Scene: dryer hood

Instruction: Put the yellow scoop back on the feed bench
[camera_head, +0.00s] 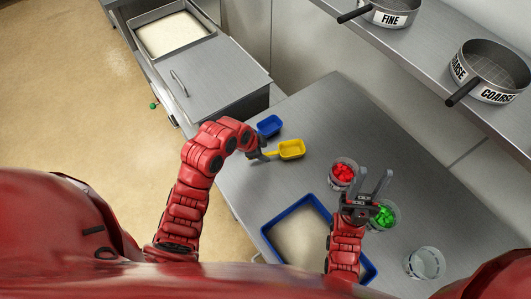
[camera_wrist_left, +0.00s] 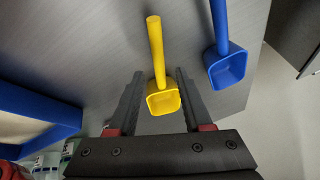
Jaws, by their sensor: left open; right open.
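The yellow scoop (camera_head: 291,149) lies on the grey steel bench (camera_head: 330,110), its handle pointing left toward my left gripper (camera_head: 262,155). In the left wrist view the yellow scoop (camera_wrist_left: 163,98) shows between the two spread fingers of my left gripper (camera_wrist_left: 158,95); I cannot tell whether they touch it. My left gripper is open. The blue scoop (camera_head: 270,125) lies beside the yellow one, and it also shows in the left wrist view (camera_wrist_left: 228,65). My right gripper (camera_head: 376,182) is open and empty, over the cups at the right.
A cup of red pieces (camera_head: 343,172) and a cup of green pieces (camera_head: 384,215) stand near my right gripper. A clear cup (camera_head: 425,263) and a blue-rimmed tray (camera_head: 265,232) are nearer. Sieves (camera_head: 490,72) sit on the shelf. A cabinet (camera_head: 215,75) adjoins at upper left.

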